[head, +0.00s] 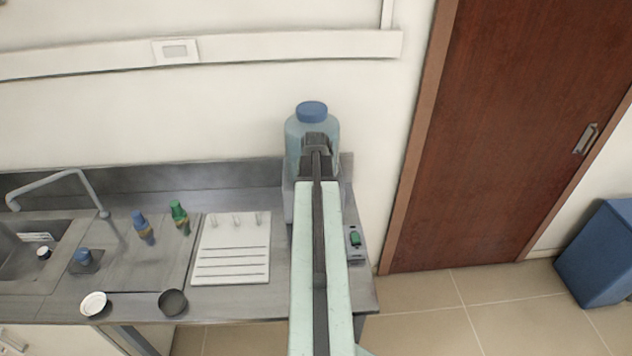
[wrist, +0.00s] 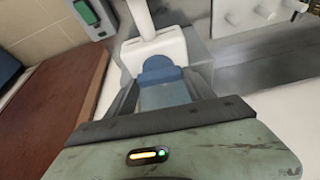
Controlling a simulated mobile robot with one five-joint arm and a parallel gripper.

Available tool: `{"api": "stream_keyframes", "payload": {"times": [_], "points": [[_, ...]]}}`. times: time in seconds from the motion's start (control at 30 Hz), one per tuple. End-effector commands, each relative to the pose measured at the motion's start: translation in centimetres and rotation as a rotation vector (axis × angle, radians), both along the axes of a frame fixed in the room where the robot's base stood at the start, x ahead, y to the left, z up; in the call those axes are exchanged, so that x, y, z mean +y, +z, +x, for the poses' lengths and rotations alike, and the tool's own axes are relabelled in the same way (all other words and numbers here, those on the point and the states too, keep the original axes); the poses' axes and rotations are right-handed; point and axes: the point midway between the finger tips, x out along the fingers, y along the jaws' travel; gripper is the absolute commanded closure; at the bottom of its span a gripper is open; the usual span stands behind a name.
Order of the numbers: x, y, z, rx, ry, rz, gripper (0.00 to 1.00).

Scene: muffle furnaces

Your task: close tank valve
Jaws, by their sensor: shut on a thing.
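The tank is a clear bluish bottle with a blue cap (head: 312,112). It stands at the right end of the counter against the wall in the head view. My gripper (head: 316,142) is in front of the tank and covers its middle and lower part, so the valve is hidden there. In the wrist view, a blue valve handle (wrist: 162,70) on a white tap body (wrist: 152,48) lies between the fingers of my gripper (wrist: 160,82). The gripper is shut on this handle. How far the handle is turned is hard to tell.
A white rack (head: 232,280) lies left of my arm. Two small bottles, blue-topped (head: 142,226) and green-topped (head: 179,214), stand near the sink (head: 25,255). A green switch (head: 355,238) sits right of my arm. A brown door (head: 510,130) is at right.

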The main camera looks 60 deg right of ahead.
Motion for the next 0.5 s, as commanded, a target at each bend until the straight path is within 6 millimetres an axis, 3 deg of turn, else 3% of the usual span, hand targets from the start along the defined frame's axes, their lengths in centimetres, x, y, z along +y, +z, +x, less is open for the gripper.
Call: {"api": "stream_keyframes", "payload": {"times": [0.5], "points": [[-0.02, 0.02, 0.13, -0.003, 0.078, -0.001, 0.79]]}}
